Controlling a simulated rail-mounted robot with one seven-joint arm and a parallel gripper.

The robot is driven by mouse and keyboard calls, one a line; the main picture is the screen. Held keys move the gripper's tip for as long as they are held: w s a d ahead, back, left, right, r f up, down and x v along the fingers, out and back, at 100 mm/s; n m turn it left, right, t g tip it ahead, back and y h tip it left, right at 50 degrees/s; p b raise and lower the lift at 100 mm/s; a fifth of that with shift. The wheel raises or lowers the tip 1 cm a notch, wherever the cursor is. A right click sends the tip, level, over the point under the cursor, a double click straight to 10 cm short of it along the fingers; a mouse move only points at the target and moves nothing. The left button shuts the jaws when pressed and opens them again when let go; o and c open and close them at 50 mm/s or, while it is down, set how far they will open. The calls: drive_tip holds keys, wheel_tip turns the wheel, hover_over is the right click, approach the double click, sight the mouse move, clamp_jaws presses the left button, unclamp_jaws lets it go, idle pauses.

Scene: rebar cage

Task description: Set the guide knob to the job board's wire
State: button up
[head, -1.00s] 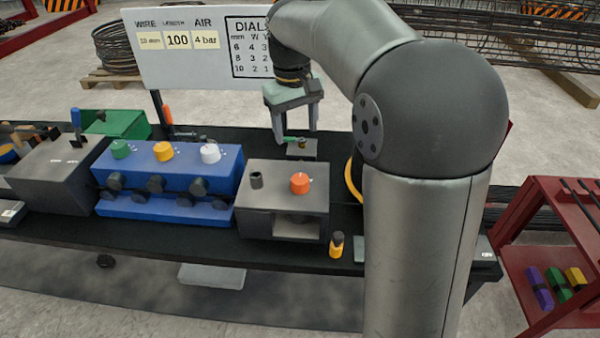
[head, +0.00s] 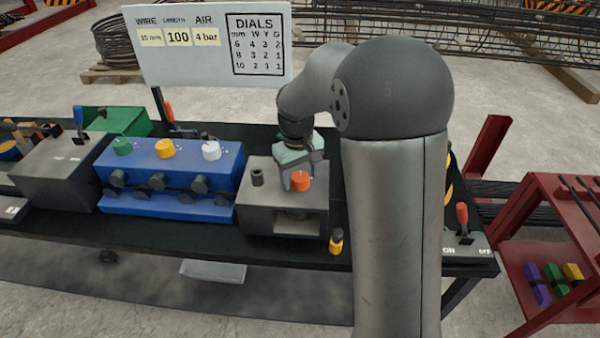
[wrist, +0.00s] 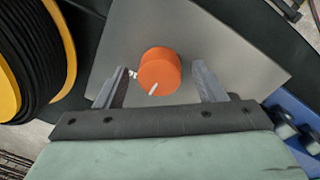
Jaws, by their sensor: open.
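An orange knob (head: 300,182) with a white pointer line stands on top of the grey box (head: 258,210), right of a short dark cylinder. No label names it as the guide knob. My gripper (head: 297,178) is just behind and above this knob. In the wrist view my gripper (wrist: 159,72) is open, with the orange knob (wrist: 158,72) between its fingers and a gap visible on both sides. The knob's white line points down and slightly left there. The job board (head: 205,75) has a wire card (head: 150,38) whose small figure is blurred, seemingly 10 or 15 mm.
A blue unit (head: 170,170) with green, yellow and white knobs stands left of the grey box. A yellow-and-black item (head: 336,242) stands close by at the box's right front. In the wrist view a black coil on a yellow spool (wrist: 38,55) lies at the left.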

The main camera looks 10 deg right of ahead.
drive_tip(key=c, duration=1)
drive_tip(key=m+b, duration=0.1)
drive_tip(key=m, duration=0.3)
drive_tip(key=shift+m, duration=0.3)
drive_tip(key=shift+r+m+b, duration=0.1)
drive_tip(key=shift+m+b, duration=0.2)
drive_tip(key=shift+m, duration=1.3)
drive_tip(key=shift+w, duration=0.1)
drive_tip(key=o, duration=1)
